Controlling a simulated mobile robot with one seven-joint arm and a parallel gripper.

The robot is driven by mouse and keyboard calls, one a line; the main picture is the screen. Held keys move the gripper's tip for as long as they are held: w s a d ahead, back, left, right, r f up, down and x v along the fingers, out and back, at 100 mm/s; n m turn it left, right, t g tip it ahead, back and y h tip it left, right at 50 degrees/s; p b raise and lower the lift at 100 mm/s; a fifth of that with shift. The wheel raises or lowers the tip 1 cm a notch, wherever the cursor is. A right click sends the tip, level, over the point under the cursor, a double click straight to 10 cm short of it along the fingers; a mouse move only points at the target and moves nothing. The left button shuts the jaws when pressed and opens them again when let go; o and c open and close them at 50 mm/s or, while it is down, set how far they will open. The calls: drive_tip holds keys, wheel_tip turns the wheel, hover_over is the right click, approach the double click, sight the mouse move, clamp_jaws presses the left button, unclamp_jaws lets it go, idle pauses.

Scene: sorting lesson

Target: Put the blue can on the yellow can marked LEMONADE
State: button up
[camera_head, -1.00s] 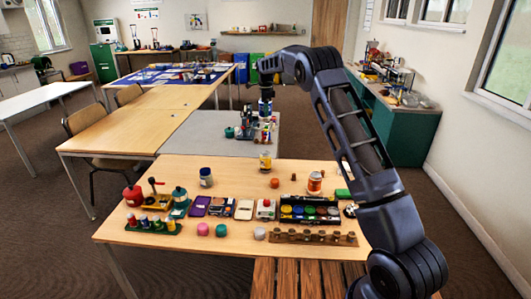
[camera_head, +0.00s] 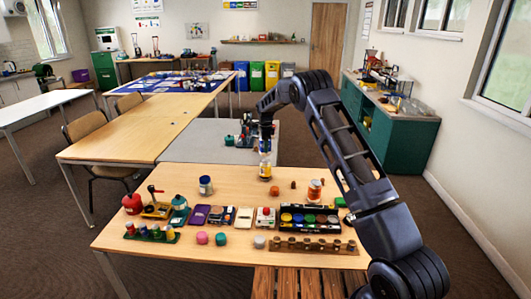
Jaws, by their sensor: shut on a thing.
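The yellow can (camera_head: 265,172) stands upright near the far edge of the front wooden table; its lettering is too small to read. My gripper (camera_head: 266,137) points down directly above it, shut on a small blue can (camera_head: 265,147). The held can looks upright and in line with the yellow can. The fingers are small and partly hide the blue can.
A blue-and-white can (camera_head: 205,185) stands to the left. An orange-and-white can (camera_head: 314,190) stands to the right. A black tray of coloured discs (camera_head: 308,218) and several small things fill the table's front. The grey table (camera_head: 200,140) lies behind.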

drive_tip(key=shift+f, duration=1.95)
drive_tip(key=shift+f, duration=0.1)
drive_tip(key=o, duration=0.9)
drive_tip(key=shift+o, duration=0.2)
